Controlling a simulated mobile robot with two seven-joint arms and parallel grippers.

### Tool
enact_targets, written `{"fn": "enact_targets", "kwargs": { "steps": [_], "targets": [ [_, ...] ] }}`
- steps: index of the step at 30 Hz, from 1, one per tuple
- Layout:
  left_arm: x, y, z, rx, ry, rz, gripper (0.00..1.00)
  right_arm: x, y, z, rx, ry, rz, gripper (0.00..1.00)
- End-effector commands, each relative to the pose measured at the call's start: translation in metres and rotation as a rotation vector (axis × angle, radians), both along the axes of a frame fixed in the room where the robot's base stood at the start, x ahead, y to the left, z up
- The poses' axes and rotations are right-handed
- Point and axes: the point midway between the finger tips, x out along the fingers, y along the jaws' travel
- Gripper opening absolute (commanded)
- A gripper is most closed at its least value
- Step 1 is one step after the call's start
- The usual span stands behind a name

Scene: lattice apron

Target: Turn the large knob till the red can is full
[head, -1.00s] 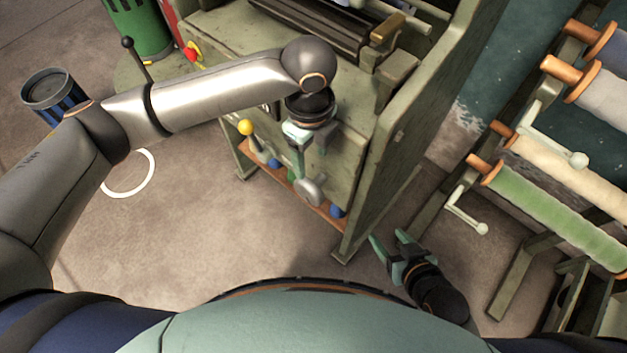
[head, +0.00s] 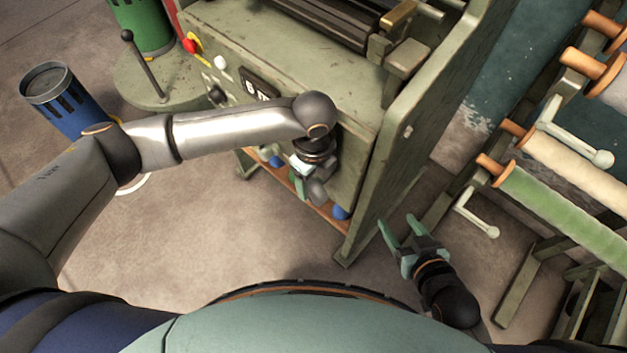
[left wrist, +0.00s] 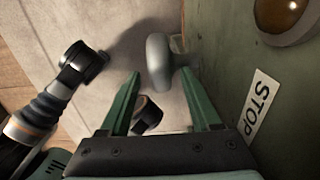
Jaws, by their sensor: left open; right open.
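A grey rounded knob (left wrist: 160,62) on a stem sticks out from the green machine's front. It also shows in the head view (head: 317,190), low on that front. I cannot tell for sure that it is the large knob. My left gripper (head: 304,178) is open at this knob. In the left wrist view its fingertips (left wrist: 158,78) stand on either side of the knob, and I see no clear grip. My right gripper (head: 403,232) is open and empty, low beside the machine's right side. I cannot make out a red can in these frames.
The green machine (head: 375,190) has a STOP label (left wrist: 262,105) and an amber dome (left wrist: 284,14). A blue can (head: 65,95) and a green can (head: 140,25) stand at the left. A rack of rolls (head: 560,205) stands right. The floor in front is clear.

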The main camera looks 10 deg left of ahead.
Motion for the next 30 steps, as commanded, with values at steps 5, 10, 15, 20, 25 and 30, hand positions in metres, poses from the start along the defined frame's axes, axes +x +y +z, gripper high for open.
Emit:
{"fn": "enact_targets", "kwargs": {
  "steps": [5,10,15,20,25,30],
  "targets": [
    [0.0,-0.0003,-0.0026,-0.001,-0.001,0.0,0.64,0.0031,0.0002,0.0037,0.0,-0.019,0.002,0.64],
    [0.0001,-0.0002,-0.0023,-0.001,-0.001,0.0,0.64,0.0031,0.0003,0.0037,0.0,-0.019,0.003,0.64],
    [0.0001,-0.0002,-0.0022,-0.001,-0.001,0.0,0.45,0.0032,0.0003,0.0037,0.0,-0.019,0.003,0.64],
    [0.0002,-0.0001,-0.0021,-0.001,-0.001,0.0,0.27,0.0032,0.0003,0.0037,0.0,-0.019,0.003,0.64],
    [0.0002,-0.0001,-0.002,-0.001,-0.001,0.0,0.07,0.0031,0.0003,0.0037,0.0,-0.018,0.003,0.64],
    [0.0001,0.0,-0.002,0.0,0.0,0.0,0.0,0.0031,0.0004,0.0034,0.0,-0.018,0.003,0.64]
  ]
}}
